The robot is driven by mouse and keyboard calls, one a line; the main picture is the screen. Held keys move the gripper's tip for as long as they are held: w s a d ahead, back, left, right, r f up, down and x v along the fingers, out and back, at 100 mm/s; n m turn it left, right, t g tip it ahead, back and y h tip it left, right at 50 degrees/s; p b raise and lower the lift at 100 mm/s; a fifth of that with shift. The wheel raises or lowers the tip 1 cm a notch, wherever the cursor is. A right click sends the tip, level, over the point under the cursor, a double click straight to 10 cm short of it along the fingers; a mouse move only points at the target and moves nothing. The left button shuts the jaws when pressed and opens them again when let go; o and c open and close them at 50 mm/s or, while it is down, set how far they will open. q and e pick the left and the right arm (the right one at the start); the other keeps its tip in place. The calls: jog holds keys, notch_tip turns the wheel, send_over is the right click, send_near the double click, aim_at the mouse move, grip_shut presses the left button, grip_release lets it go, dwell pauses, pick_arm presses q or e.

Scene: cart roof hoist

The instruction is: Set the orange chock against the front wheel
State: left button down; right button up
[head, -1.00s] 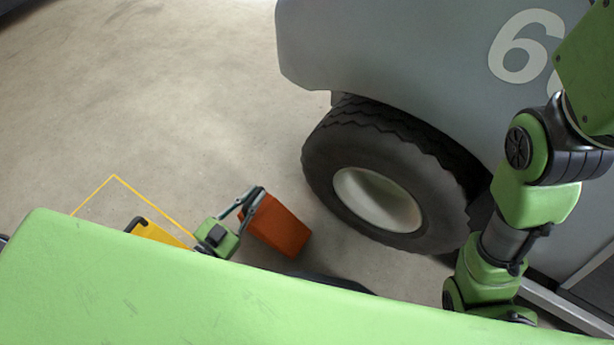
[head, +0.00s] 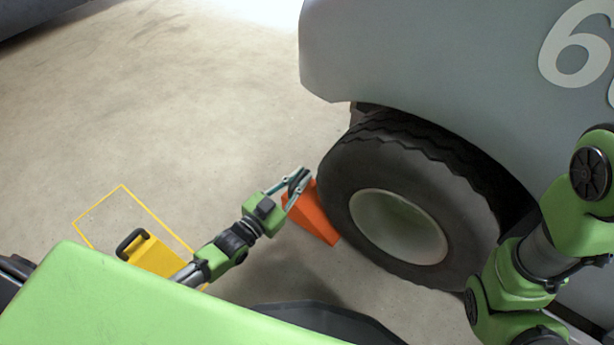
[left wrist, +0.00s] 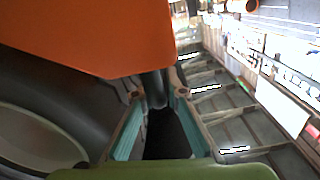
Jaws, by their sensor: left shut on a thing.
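The orange chock (head: 316,217) is at the left side of the front wheel (head: 405,200) in the head view, right beside its black tyre. Whether it touches the tyre or rests on the floor I cannot tell for sure. My left gripper (head: 297,180) is shut on the chock at its upper end. In the left wrist view the chock (left wrist: 95,35) fills the upper left, above the gripper fingers (left wrist: 155,95), with the wheel (left wrist: 45,130) behind it. My right arm shows at the right of the head view, but its gripper is out of view.
The grey cart body (head: 430,70) with a white number rises above the wheel. The floor beyond is clear.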

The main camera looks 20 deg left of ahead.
pick_arm(q)
jog(key=b+x, duration=0.1)
jog(key=x, duration=0.2)
jog(key=shift+w+d, duration=0.1)
jog(key=shift+w, duration=0.05)
jog(key=shift+f+b, duration=0.65)
jog(key=shift+b, duration=0.35)
jog(key=c, duration=2)
grip_release()
jog(key=shift+f, duration=0.2)
jog(key=shift+c, duration=0.2)
jog(key=shift+s+r, duration=0.1)
jog(key=shift+s, duration=0.1)
